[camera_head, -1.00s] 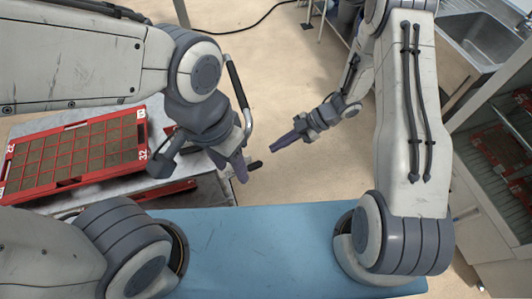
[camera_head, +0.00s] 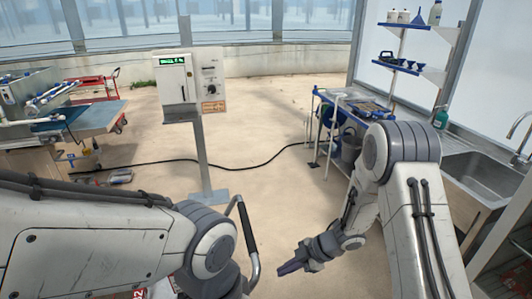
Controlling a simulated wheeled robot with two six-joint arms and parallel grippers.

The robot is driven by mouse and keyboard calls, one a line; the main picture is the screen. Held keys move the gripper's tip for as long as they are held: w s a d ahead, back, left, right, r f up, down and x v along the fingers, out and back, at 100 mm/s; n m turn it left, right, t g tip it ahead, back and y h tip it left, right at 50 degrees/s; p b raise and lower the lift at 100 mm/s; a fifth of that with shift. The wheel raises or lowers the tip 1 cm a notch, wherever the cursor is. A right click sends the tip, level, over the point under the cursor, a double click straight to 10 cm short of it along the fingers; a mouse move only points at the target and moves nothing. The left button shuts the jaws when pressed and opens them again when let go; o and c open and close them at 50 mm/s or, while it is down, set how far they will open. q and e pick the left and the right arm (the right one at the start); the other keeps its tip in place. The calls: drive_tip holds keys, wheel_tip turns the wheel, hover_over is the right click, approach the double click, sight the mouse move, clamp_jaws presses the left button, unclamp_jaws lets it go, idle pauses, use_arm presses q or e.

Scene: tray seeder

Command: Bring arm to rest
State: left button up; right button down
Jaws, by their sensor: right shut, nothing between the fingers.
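My right arm comes in from the right, bent at the elbow, with its forearm reaching down and left. My right gripper (camera_head: 291,268) is shut and empty, held in the air over bare floor near the bottom middle. My left arm spans the lower left, and its gripper is below the picture's bottom edge.
A black-gripped metal handle (camera_head: 247,230) rises beside my left arm. A control box on a post (camera_head: 190,85) stands ahead. A machine bench (camera_head: 85,119) is at the left; a sink (camera_head: 488,177) and shelves (camera_head: 403,68) are at the right. Open floor lies between.

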wheel_tip(320, 180, up, 12)
drive_tip(key=w+m+t+h+b, duration=0.1)
drive_tip(key=m+t+h+b, duration=0.1)
drive_tip(key=m+t+h, duration=0.35)
drive_tip(key=s+r+m+g, duration=0.2)
drive_tip(key=s+m+g, duration=0.1)
drive_tip(key=s, duration=1)
drive_tip(key=s+a+r+m+g+h, duration=0.1)
drive_tip(key=s+r+m+g, duration=0.2)
drive_tip(key=s, duration=1)
drive_tip(key=shift+a+m+g+b, duration=0.15)
drive_tip(key=shift+m+g+b, duration=0.3)
drive_tip(key=shift+m, duration=0.5)
